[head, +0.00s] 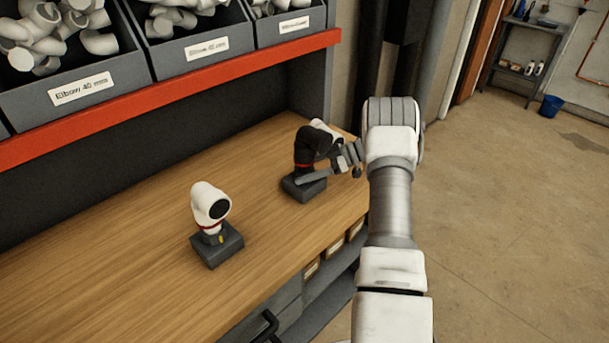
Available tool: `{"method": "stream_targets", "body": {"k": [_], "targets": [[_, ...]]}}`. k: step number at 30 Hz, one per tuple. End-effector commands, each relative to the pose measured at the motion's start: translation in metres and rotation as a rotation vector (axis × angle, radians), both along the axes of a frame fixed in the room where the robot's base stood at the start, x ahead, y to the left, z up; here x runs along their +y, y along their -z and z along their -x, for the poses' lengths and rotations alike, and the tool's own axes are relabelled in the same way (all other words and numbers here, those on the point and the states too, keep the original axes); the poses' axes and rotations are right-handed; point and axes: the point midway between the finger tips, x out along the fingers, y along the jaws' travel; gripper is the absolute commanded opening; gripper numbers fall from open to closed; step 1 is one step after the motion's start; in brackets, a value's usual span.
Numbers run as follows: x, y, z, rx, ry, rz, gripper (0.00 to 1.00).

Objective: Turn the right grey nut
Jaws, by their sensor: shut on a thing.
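The right fitting is a black elbow (306,142) with a red ring under it, on a grey base block (303,190) on the bench. The right grey nut is not distinct; the finger and hand cover the place low on this fitting. My gripper (312,178) reaches in from the right, with a long grey finger lying just above the base. It is shut at the bottom of the fitting, but the exact contact is hidden. The left fitting is a white elbow (206,198) with a dark round end, upright on its own grey base block (217,247), apart from my gripper.
The wooden bench (130,270) has free room left of and between the fittings. Grey bins (195,48) of white elbows stand above a red shelf edge (170,97) at the back. Open floor (510,220) lies to the right, with a blue bucket (551,106) far off.

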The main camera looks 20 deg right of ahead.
Motion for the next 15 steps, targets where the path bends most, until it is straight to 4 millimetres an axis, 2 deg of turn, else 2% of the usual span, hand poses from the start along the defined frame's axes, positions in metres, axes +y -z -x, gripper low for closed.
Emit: {"method": "stream_targets", "body": {"k": [6,15], "targets": [[0.0008,0.0042,-0.0009,-0.004,-0.155,0.000,0.16],[0.0013,0.0018,-0.0007,-0.003,-0.288,-0.002,0.16]]}}
